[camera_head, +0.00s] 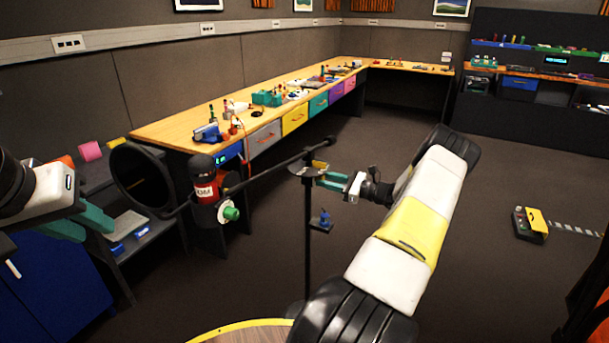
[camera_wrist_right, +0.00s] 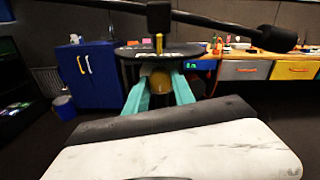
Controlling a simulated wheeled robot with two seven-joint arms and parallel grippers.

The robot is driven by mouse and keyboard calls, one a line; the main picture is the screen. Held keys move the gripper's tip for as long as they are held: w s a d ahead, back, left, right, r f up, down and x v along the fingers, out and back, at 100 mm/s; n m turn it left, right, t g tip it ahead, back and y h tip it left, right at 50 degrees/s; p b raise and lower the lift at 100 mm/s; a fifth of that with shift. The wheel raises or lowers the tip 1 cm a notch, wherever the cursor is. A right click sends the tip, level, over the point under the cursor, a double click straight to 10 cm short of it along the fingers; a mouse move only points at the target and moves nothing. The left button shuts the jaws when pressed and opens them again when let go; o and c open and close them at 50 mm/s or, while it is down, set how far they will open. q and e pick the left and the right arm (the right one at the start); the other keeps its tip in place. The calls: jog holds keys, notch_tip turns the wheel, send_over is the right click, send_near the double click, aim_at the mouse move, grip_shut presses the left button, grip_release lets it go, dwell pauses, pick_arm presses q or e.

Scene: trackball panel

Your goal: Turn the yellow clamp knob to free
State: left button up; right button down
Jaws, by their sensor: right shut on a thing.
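The yellow clamp knob (camera_head: 320,164) sits where the dark boom (camera_head: 270,168) meets the top of an upright black stand (camera_head: 308,235). My right gripper (camera_head: 322,177) has its teal fingers at the knob. In the right wrist view the yellow knob (camera_wrist_right: 160,80) lies between the two teal fingers (camera_wrist_right: 160,92), which are shut on it; they cover part of it. My left gripper (camera_head: 80,224) is at the left edge, far from the knob; its teal fingers stand apart with nothing seen between them.
A small blue part (camera_head: 323,219) is lower on the stand. A long workbench (camera_head: 190,122) stands behind.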

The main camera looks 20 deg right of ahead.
jog(key=c, duration=1.1)
grip_release()
jog(key=shift+o, duration=0.2)
jog(key=v, duration=0.8)
